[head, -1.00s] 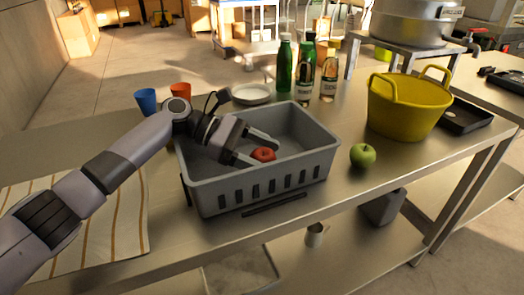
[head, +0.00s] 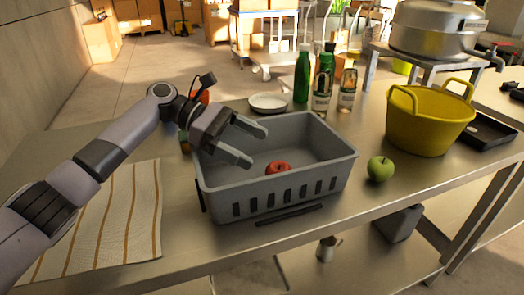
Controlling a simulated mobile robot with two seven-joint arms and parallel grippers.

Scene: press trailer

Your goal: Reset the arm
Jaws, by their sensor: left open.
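My left gripper (head: 256,144) is open and empty above the left rear part of the grey crate (head: 274,197). Its fingers point right, over the crate's rim and interior. A red apple (head: 278,168) lies inside the crate, below and to the right of the fingertips and apart from them. My left arm reaches in from the left, over the striped cloth. My right gripper is not in view.
A green apple (head: 380,168) sits right of the crate, near a yellow tub (head: 428,118). Bottles (head: 322,82) and a white plate (head: 268,102) stand behind the crate. A striped cloth (head: 118,215) lies at the left. An orange cup (head: 201,96) is partly hidden behind my arm.

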